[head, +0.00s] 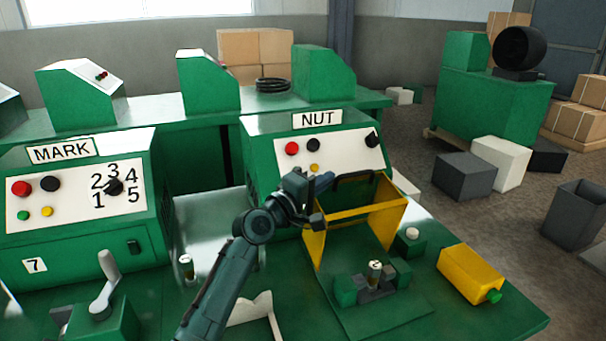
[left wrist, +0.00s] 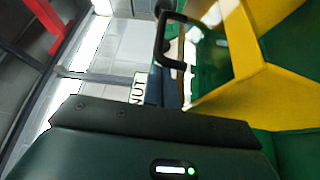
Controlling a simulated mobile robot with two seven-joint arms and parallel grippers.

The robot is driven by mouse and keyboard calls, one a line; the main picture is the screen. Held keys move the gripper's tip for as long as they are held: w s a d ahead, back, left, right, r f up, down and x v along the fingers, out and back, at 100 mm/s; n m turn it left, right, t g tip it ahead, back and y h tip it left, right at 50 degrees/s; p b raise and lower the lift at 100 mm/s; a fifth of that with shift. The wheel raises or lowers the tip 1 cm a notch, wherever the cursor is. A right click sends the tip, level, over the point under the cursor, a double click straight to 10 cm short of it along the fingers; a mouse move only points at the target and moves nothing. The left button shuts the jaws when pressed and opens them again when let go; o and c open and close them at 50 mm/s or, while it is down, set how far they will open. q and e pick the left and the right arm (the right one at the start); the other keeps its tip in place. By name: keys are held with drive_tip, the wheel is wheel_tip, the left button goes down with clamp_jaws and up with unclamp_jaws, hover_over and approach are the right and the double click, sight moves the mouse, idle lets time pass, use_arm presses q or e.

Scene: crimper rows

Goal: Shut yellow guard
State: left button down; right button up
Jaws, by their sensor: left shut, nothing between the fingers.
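The yellow guard (head: 391,214) stands raised on the NUT machine (head: 262,140), its frame open over the green fixture below. A black loop handle (head: 357,177) sits on its upper edge. In the left wrist view the guard (left wrist: 262,75) fills the right side, with the handle (left wrist: 160,45) at top centre. My left gripper (head: 325,183) is shut and empty, at the left end of the handle; I cannot tell whether it touches. A small cylindrical part (head: 375,272) stands upright in the fixture (head: 347,291). My right gripper is not in view.
A yellow box (head: 470,273) with a green knob lies right of the guard, and a round white button (head: 412,234) stands between them. The MARK machine (head: 84,175) with a lever (head: 107,280) is at the left. A metal cylinder (head: 187,267) stands between the machines.

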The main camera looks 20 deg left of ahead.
use_arm(q)
drive_tip(key=shift+m+t, duration=0.3)
drive_tip(key=shift+m, duration=0.4)
drive_tip(key=s+d, duration=0.2)
drive_tip(key=s, duration=0.1)
drive_tip(key=s+d, duration=0.1)
drive_tip(key=s, duration=0.1)
drive_tip(key=shift+d, duration=0.25)
drive_tip(key=s+d+f+m+h+b, duration=0.1)
drive_tip(key=s+d+f+b, duration=0.1)
drive_tip(key=s+d+f, duration=0.2)
drive_tip(key=s+d+f+m+b, duration=0.2)
drive_tip(key=s+d+f, duration=0.3)
drive_tip(key=s+f, duration=0.3)
drive_tip(key=shift+s+d+h, duration=0.25)
drive_tip(key=shift+s+h, duration=0.15)
drive_tip(key=shift+s, duration=0.6)
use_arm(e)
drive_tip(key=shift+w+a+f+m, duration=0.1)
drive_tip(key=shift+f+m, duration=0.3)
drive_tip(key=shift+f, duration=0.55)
